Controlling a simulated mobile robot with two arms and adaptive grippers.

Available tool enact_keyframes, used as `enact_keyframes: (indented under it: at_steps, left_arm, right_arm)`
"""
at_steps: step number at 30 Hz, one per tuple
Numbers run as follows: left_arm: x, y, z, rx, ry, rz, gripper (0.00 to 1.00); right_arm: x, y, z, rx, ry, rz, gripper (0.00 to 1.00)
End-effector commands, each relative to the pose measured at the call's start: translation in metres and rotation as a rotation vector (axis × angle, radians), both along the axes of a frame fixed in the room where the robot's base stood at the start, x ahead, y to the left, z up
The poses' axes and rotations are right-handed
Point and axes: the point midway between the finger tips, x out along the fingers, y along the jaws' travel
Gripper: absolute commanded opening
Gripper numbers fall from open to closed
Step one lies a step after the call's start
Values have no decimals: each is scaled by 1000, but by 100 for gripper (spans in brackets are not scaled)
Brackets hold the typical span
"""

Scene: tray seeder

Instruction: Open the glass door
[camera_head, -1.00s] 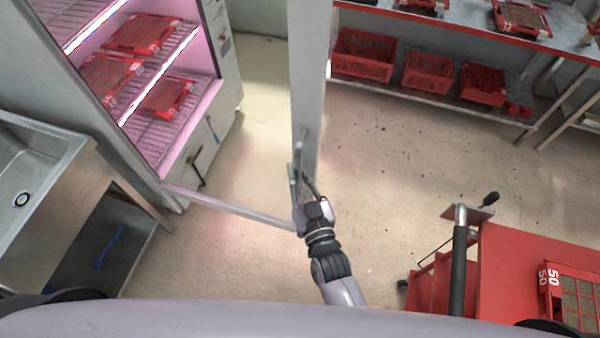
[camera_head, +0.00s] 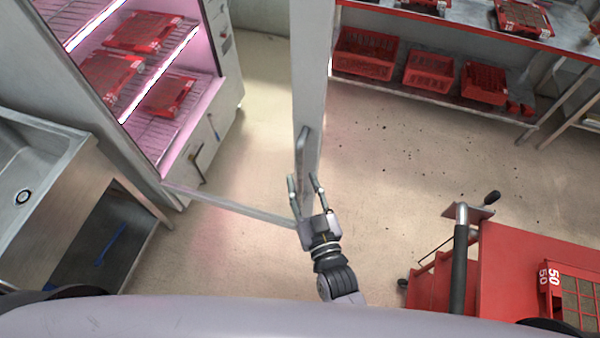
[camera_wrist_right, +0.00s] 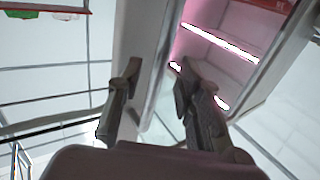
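The glass door (camera_head: 309,75) stands swung open from the lit cabinet (camera_head: 215,85), its pale frame running up the middle of the head view. Its lower rail (camera_head: 235,208) reaches back to the cabinet's base. A grey bar handle (camera_head: 302,150) is on the door's free edge. My right gripper (camera_head: 303,179) is open just below the handle, with fingers apart around the handle's lower end; I cannot tell whether they touch it. In the right wrist view the open fingers (camera_wrist_right: 157,75) show with the door frame (camera_wrist_right: 150,35) between and beyond them. My left gripper is not in view.
Red trays (camera_head: 140,32) lie on the cabinet's wire shelves. A sink (camera_head: 35,165) is at the left. A red cart (camera_head: 500,265) stands at the lower right. A bench with red crates (camera_head: 363,55) is at the back. The floor right of the door is clear.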

Motion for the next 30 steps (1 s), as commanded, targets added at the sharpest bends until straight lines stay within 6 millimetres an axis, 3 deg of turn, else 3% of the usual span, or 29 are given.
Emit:
enact_keyframes:
  at_steps: [6, 12, 30]
  left_arm:
    - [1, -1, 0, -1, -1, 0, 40]
    - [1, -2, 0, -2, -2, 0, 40]
    - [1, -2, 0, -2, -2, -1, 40]
  right_arm:
    - [-46, -17, -1, -1, 4, 1, 33]
    - [-72, -27, 0, 0, 1, 0, 33]
    - [-79, -30, 0, 0, -1, 0, 33]
